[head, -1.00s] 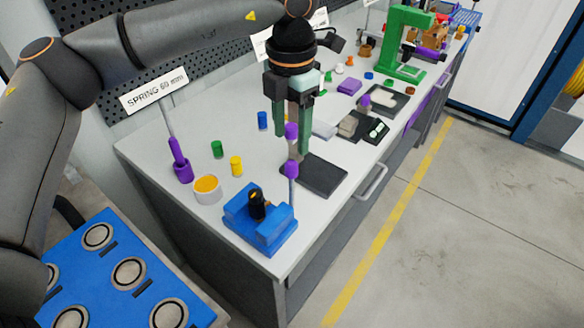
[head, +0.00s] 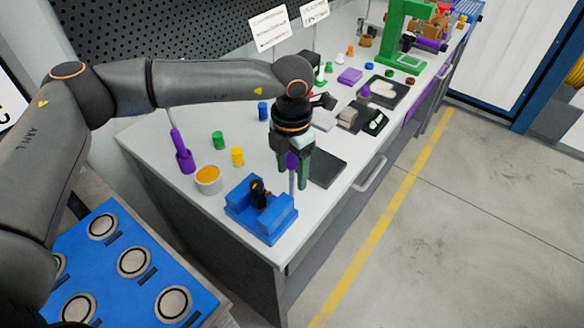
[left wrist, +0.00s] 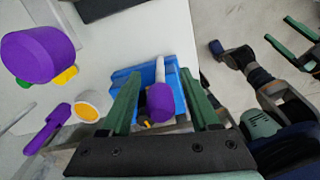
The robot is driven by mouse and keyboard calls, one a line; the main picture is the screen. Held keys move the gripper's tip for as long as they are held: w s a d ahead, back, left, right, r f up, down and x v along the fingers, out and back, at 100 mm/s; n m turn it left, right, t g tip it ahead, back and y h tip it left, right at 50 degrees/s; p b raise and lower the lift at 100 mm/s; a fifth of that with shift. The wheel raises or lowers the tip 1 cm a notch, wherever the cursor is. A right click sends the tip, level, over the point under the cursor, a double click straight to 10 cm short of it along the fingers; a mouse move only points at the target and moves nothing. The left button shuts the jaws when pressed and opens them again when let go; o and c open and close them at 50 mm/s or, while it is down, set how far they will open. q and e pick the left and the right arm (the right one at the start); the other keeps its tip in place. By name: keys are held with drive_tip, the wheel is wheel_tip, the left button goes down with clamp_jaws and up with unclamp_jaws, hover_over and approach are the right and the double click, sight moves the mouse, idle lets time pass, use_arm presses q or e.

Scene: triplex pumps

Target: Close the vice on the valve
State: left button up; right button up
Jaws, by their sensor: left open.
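The blue vice (head: 247,221) sits at the near end of the bench, with the black valve (head: 258,193) upright between its jaws. An upright grey lever with a purple knob (head: 292,160) stands at the vice's right side. My left gripper (head: 292,178) points down, open, with its green fingers on either side of the lever top. In the left wrist view the purple knob (left wrist: 160,100) lies between the spread fingers; contact cannot be told. The valve is mostly hidden there. My right gripper (left wrist: 277,28) shows at the right of that view, open and empty, away from the bench.
A white cup with orange contents (head: 208,181), a yellow cylinder (head: 238,157), a green cylinder (head: 218,140) and a purple holder (head: 185,161) stand left of the vice. A dark plate (head: 327,169) lies just behind the gripper. Floor right of the bench is clear.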

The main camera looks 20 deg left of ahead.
use_arm(q)
drive_tip(key=shift+c, duration=0.3)
clamp_jaws()
idle(1.0)
